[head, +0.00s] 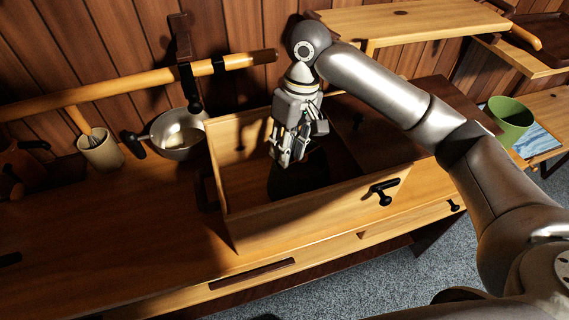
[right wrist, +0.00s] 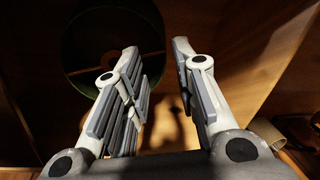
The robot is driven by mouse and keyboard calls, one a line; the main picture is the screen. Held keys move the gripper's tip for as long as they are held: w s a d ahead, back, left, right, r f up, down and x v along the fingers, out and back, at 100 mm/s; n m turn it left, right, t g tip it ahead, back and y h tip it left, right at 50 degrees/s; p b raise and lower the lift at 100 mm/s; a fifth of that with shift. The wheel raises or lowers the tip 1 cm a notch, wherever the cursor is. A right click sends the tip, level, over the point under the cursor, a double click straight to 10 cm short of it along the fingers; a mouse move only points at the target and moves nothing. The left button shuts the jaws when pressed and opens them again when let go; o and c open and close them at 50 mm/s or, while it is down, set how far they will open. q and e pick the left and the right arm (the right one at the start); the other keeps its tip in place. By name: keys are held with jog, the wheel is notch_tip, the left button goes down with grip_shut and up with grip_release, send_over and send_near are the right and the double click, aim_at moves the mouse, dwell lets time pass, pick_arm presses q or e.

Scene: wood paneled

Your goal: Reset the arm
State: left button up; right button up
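My right arm (head: 375,90) reaches in from the right. Its gripper (head: 290,160) points down into an open wooden box (head: 325,205) on the counter. In the right wrist view the fingers of this gripper (right wrist: 156,55) are apart, with nothing between them. A dark round container with a greenish rim (right wrist: 68,60) lies beyond the fingers at upper left. A dark shape (head: 300,183) shows under the gripper inside the box, mostly in shadow. My left gripper is not in view.
A metal pan (head: 180,140) and a beige utensil cup (head: 102,152) stand left of the box. A wooden shelf (head: 410,22) hangs behind my arm. A green pot (head: 510,118) stands at right.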

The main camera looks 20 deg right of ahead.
jog(key=shift+d+r, duration=0.1)
jog(key=shift+r, duration=0.35)
